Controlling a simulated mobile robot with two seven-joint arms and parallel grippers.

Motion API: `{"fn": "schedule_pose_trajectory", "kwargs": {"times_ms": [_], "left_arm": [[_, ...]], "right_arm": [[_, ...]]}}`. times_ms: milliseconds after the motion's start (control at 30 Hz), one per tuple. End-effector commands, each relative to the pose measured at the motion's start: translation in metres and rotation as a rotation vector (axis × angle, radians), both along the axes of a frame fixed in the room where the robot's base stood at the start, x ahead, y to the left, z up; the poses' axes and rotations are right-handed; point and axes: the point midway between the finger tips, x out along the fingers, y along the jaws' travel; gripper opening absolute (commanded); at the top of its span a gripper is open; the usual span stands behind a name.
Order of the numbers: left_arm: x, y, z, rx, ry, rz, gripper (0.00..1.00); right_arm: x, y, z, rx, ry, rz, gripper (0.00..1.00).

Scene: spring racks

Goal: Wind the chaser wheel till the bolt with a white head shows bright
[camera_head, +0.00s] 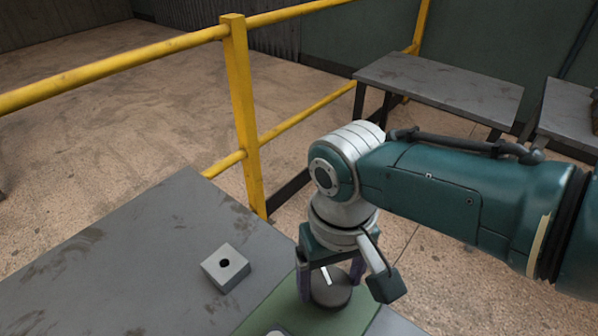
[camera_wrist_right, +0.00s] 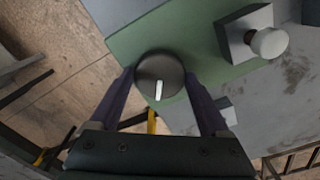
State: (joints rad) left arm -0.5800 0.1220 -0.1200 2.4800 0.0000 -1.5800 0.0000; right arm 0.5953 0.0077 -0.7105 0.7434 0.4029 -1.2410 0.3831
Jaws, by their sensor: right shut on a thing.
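The chaser wheel (camera_head: 331,297) is a dark grey round knob with a white bar mark on its top. It stands on a green plate (camera_head: 290,314), and it also shows in the right wrist view (camera_wrist_right: 150,68). My right gripper (camera_head: 331,279) points down with its two purple fingers on opposite sides of the wheel, shut on it; the fingers also show in the wrist view (camera_wrist_right: 159,78). The bolt with a white head (camera_wrist_right: 269,42) sits in a grey block (camera_wrist_right: 238,36) on the green plate. Its head looks pale and dull. My left gripper is not in view.
A grey block with a dark hole (camera_head: 226,267) lies on the grey bench (camera_head: 130,275), left of the green plate. Yellow railing (camera_head: 240,110) runs behind the bench. Another grey table (camera_head: 440,85) stands beyond it. The bench's left part is clear.

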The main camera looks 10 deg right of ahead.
Motion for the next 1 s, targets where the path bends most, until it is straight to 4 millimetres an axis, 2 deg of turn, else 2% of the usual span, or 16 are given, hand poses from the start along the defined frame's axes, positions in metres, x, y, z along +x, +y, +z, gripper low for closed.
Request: {"fn": "schedule_pose_trajectory", "kwargs": {"times_ms": [500, 1000], "left_arm": [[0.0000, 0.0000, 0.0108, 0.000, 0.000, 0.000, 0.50], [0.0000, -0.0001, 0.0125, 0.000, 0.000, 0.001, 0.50]], "right_arm": [[0.0001, 0.0014, 0.0012, 0.002, 0.001, -0.416, 0.25], [0.0009, 0.0005, 0.0010, 0.001, -0.002, -0.549, 0.25]]}}
